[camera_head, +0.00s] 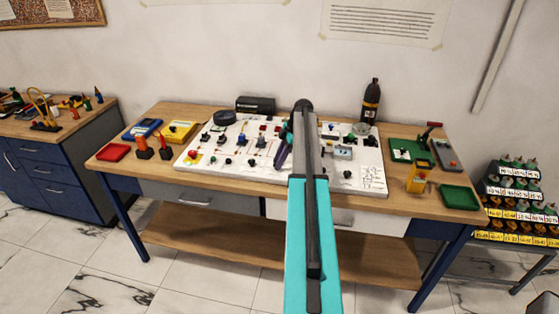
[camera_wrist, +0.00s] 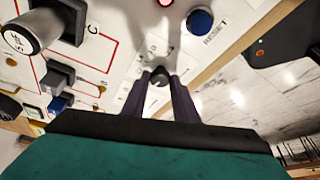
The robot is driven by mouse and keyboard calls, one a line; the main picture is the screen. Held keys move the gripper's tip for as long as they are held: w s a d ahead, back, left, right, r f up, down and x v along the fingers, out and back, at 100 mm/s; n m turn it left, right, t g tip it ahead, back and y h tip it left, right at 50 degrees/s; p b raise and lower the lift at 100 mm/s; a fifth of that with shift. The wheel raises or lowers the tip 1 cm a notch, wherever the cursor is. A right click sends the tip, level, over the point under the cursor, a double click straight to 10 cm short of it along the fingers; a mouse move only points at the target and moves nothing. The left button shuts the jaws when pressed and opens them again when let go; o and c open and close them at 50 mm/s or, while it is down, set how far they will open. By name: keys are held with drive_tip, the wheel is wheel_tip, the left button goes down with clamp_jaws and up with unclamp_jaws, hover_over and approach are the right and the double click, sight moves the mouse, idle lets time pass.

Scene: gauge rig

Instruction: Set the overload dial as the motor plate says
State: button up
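A small dark dial knob (camera_wrist: 160,76) with a light pointer mark sits on the white panel, with small scale marks around its far side. The two dark fingers of my gripper (camera_wrist: 161,84) stand on either side of it in the wrist view. The fingers are apart, with the knob in the gap; whether they press on it I cannot tell. In the head view my gripper (camera_head: 282,150) is at the middle of the white board (camera_head: 225,171), and my arm hides part of the board. I cannot make out a readable motor plate.
A blue button (camera_wrist: 199,20) marked RESET is close right of the knob. Black and blue blocks with a grey knob (camera_wrist: 20,38) stand to the left. On the bench are a red tray (camera_head: 114,152), a green tray (camera_head: 460,197) and a dark bottle (camera_head: 371,101).

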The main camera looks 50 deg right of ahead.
drive_tip(key=c, duration=0.3)
